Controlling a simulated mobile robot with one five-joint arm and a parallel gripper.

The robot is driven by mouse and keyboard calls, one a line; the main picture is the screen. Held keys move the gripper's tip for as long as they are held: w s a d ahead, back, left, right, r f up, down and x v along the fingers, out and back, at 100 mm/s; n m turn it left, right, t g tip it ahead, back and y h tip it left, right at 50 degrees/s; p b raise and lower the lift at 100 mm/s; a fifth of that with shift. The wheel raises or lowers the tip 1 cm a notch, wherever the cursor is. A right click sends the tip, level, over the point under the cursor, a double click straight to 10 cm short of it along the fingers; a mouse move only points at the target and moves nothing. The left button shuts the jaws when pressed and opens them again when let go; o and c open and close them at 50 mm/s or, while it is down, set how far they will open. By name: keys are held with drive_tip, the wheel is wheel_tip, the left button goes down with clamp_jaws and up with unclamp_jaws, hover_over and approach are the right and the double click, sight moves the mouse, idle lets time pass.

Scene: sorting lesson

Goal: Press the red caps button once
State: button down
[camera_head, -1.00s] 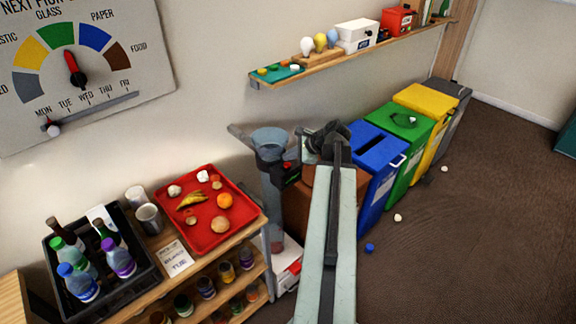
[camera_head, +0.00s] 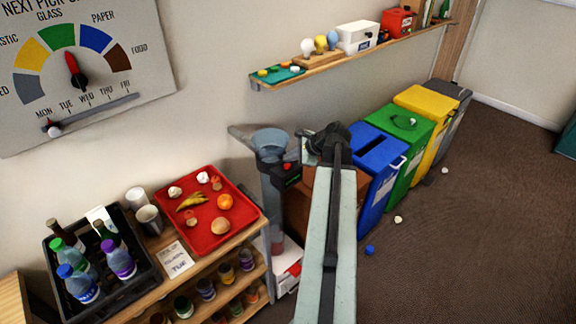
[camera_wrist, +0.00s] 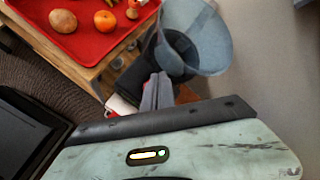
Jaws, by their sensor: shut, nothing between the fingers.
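The red caps button (camera_head: 287,167) is a small red spot on a black housing (camera_head: 286,178) on a tall clear tube. A grey-blue funnel (camera_head: 270,143) tops the tube; it also shows in the wrist view (camera_wrist: 205,40). My gripper (camera_head: 303,148) is shut and empty, just above and right of the button in the head view. I cannot tell whether it touches the housing. In the wrist view my narrow grey fingers (camera_wrist: 155,92) point toward the housing below the funnel. I cannot make out the button there.
A wooden shelf unit with a red tray (camera_head: 205,240) of food scraps and a black bottle crate (camera_head: 60,305) stands left. Blue (camera_head: 377,170), green (camera_head: 408,135) and yellow (camera_head: 425,100) bins stand right. A wall shelf (camera_head: 345,55) runs above. Open carpet lies at right.

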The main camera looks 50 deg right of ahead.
idle(0.7)
drive_tip(key=shift+f+b, duration=0.45)
drive_tip(key=shift+f+b, duration=0.45)
idle(0.4)
drive_tip(key=shift+r, duration=0.1)
drive_tip(key=shift+r+p, duration=0.8)
drive_tip(key=shift+p, duration=0.1)
wheel_tip(320, 180, up, 5)
drive_tip(key=p, duration=0.5)
drive_tip(key=shift+r, duration=0.15)
idle(0.4)
